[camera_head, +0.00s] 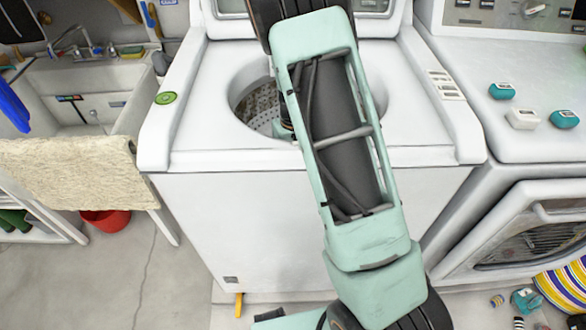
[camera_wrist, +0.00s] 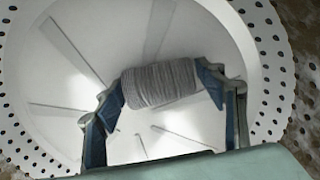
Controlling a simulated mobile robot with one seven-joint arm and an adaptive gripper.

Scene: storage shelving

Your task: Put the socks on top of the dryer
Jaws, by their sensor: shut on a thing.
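A grey, ribbed, rolled bundle that looks like the socks (camera_wrist: 158,84) is held between the fingertips of my gripper (camera_wrist: 163,88) in the wrist view. It is inside the white perforated washer drum (camera_wrist: 276,80), over the drum's bottom. The dryer (camera_head: 475,110) stands right of the washer, with a flat white top and a front door with a dark window.
Teal and white small items (camera_head: 522,118) stand on the dryer's top; its front left part is bare. The washer's rim surrounds my arm. A sink (camera_head: 85,105) with a towel (camera_head: 80,170) is at left.

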